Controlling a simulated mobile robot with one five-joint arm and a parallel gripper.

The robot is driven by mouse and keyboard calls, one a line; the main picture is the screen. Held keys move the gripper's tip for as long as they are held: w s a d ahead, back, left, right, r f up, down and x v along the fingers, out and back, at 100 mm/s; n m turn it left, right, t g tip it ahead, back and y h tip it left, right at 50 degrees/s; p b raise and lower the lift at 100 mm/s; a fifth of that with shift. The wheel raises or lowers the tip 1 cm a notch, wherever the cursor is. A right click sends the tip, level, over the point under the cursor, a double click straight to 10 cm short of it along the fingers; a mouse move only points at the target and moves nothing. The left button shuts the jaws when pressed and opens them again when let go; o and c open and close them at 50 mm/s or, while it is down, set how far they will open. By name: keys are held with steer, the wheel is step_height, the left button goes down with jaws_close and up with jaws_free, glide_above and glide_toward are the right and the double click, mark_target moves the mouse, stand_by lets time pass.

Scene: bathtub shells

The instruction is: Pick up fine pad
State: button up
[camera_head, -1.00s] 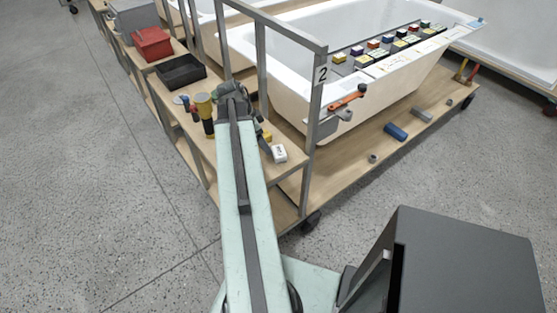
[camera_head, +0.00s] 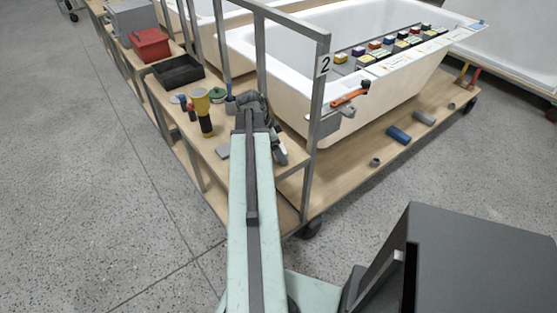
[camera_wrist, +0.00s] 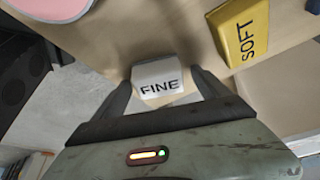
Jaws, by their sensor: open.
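The fine pad (camera_wrist: 158,82) is a small white block with "FINE" in black letters. In the wrist view it lies on the wooden shelf, between the fingertips of my gripper (camera_wrist: 158,84). My gripper is open, with a dark finger on each side of the pad; I cannot tell whether either finger touches it. In the head view my gripper (camera_head: 262,128) is over the near end of the shelf, and my arm hides most of what lies under it.
A yellow pad marked "SOFT" (camera_wrist: 243,32) lies close to the right. A yellow-and-black tool (camera_head: 203,110), a green round item (camera_head: 217,95) and a black tray (camera_head: 178,71) stand to the left on the shelf. A metal post (camera_head: 318,100) rises just right of my gripper.

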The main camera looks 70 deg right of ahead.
steer(key=c, duration=1.6)
step_height(320, 180, up, 10)
steer(key=p, duration=1)
